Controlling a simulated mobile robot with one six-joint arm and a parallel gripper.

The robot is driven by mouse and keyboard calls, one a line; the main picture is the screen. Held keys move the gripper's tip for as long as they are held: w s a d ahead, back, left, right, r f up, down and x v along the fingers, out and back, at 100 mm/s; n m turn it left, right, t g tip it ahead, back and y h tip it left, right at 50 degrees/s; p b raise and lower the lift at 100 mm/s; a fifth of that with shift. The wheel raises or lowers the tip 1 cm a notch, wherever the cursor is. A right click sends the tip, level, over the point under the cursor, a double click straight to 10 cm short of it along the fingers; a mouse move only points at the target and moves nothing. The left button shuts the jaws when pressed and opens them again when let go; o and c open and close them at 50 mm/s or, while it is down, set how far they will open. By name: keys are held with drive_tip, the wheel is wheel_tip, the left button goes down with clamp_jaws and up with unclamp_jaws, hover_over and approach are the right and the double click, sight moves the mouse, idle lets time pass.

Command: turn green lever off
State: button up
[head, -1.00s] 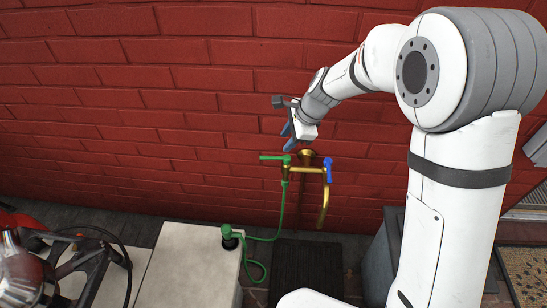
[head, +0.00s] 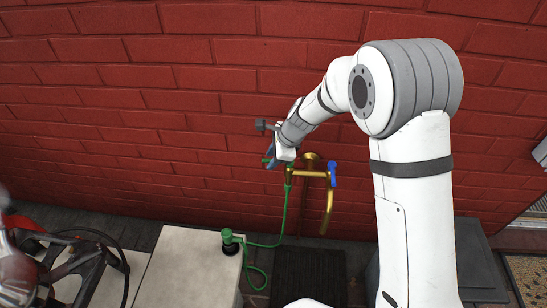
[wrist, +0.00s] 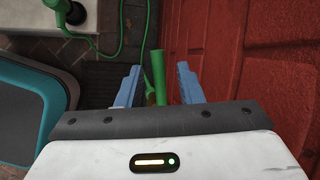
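The brass tap (head: 312,175) sticks out of the red brick wall. Its green lever (head: 266,160) points left in the head view and is partly hidden by my gripper. A blue lever (head: 333,174) hangs down on the tap's right side. My gripper (head: 270,155) is at the green lever, with its blue fingers angled down. In the wrist view my gripper (wrist: 158,80) is open, and the green lever (wrist: 158,75) stands between its two blue fingers with gaps on both sides. I see no clear contact.
A green hose (head: 284,210) hangs below the tap and runs to a green fitting (head: 229,238) on the white block (head: 180,262). A dark mat (head: 308,270) lies under the tap. A teal-rimmed container (wrist: 28,112) shows in the wrist view.

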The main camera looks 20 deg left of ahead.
drive_tip(key=shift+c, duration=0.3)
clamp_jaws()
